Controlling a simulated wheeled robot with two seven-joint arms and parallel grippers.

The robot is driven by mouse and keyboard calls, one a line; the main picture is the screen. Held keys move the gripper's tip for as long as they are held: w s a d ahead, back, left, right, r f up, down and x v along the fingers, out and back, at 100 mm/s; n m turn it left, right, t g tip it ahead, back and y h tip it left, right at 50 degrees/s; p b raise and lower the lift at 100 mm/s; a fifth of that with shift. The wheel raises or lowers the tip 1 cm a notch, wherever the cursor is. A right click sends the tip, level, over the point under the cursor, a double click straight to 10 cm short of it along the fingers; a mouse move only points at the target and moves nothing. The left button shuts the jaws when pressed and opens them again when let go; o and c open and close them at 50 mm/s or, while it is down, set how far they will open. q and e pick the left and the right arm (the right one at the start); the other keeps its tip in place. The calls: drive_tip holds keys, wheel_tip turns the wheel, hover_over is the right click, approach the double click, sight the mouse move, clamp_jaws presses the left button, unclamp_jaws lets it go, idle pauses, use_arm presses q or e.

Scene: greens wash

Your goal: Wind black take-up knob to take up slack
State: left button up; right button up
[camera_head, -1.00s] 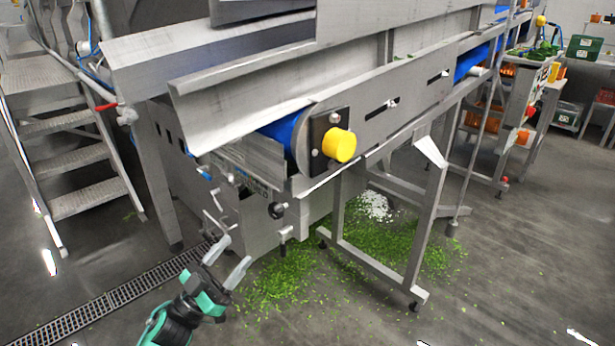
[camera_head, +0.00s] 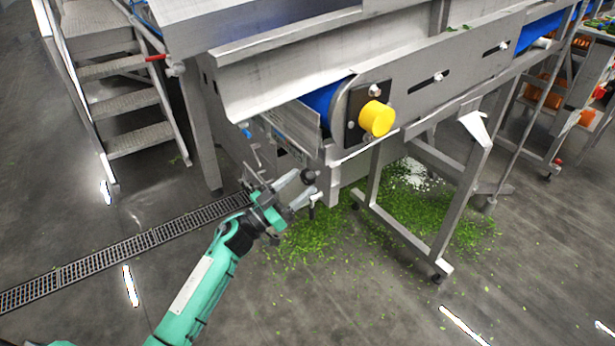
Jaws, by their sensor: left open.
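The black take-up knob (camera_head: 309,176) sits low on the metal box under the end of the conveyor. My left gripper (camera_head: 304,188) is open, its two grey fingers pointing up and right at the knob. One finger ends just left of the knob and the other just below it. I cannot tell whether either finger touches it. The blue belt (camera_head: 322,101) shows at the conveyor end, beside a yellow cylindrical cap (camera_head: 376,118). My right gripper is not in view.
A metal lever handle (camera_head: 253,164) stands close to the left of my gripper. A conveyor support leg (camera_head: 374,176) is to the right. Green scraps (camera_head: 420,218) cover the floor below. Metal steps (camera_head: 130,105) stand at the left, and open floor lies in front of the drain grate (camera_head: 130,249).

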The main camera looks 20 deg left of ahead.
sight(303, 181)
use_arm(q)
drive_tip(key=shift+x, duration=1.65)
drive_tip(key=c, duration=1)
drive_tip(key=shift+m, duration=0.4)
